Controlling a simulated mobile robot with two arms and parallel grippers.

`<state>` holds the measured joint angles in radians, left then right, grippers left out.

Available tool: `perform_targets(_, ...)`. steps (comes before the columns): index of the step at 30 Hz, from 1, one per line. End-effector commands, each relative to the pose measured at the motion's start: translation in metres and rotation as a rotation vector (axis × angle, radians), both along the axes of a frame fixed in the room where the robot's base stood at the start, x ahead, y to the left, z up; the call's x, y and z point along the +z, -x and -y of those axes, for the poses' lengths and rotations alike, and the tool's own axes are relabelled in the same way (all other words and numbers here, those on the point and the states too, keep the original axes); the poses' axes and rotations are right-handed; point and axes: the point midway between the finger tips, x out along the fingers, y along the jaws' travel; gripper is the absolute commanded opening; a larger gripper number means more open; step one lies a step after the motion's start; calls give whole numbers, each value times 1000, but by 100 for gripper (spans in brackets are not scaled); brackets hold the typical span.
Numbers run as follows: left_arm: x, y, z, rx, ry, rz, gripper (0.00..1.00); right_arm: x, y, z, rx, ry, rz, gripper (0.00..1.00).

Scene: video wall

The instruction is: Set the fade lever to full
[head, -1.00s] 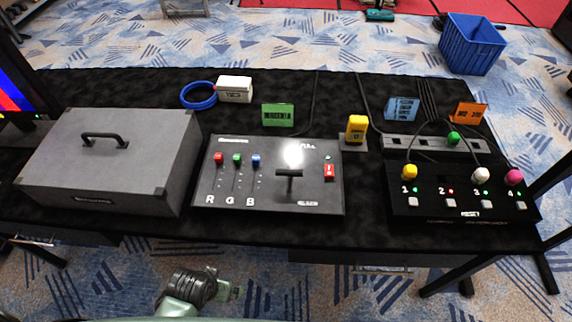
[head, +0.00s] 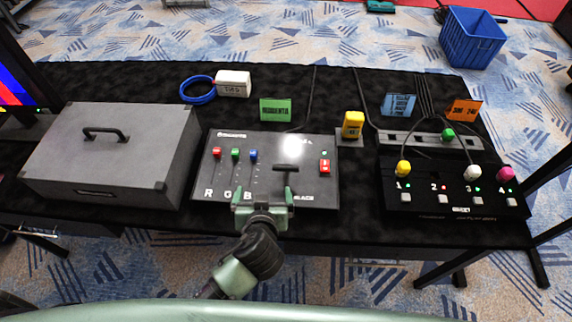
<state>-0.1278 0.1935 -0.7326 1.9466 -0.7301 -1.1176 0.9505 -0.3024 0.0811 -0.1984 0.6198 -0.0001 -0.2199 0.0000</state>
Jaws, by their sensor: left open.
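The fade lever (head: 285,168) is a black T-shaped handle on the right part of the dark control panel (head: 210,178). The panel also carries red, green and blue slider knobs over the letters R, G and B. My left gripper (head: 262,197) is open over the panel's front edge, just in front of the lever's lower end. Its fingers are spread, with nothing seen between them. I cannot tell whether a finger touches the panel. The gripper hides part of the panel's front edge. My right gripper is not in view.
A grey case (head: 130,150) stands left of the panel. A switch box (head: 440,212) with coloured plugs stands to the right. A yellow device (head: 352,125) and a green card (head: 275,110) stand behind. Black cloth between panel and switch box is clear.

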Motion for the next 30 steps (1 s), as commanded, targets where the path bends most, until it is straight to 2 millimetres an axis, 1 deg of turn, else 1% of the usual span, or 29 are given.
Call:
perform_targets(1,5,-10,15,-25,3,62,99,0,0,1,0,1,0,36)
perform_targets(3,12,-19,32,-56,17,136,99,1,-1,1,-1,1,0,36)
perform_targets(6,17,-26,46,-85,31,194,99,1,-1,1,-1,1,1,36)
perform_targets(7,17,-28,48,-88,33,202,99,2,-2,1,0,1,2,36)
perform_targets(11,14,-42,51,-94,37,212,99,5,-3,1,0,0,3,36)
perform_targets(18,-1,-78,50,-91,35,209,99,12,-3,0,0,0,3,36)
perform_targets(21,-6,-88,51,-93,36,208,99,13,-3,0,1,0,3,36)
perform_targets(25,-11,-96,50,-91,39,206,99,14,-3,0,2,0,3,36)
perform_targets(30,-12,-98,50,-91,40,205,99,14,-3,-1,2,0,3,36)
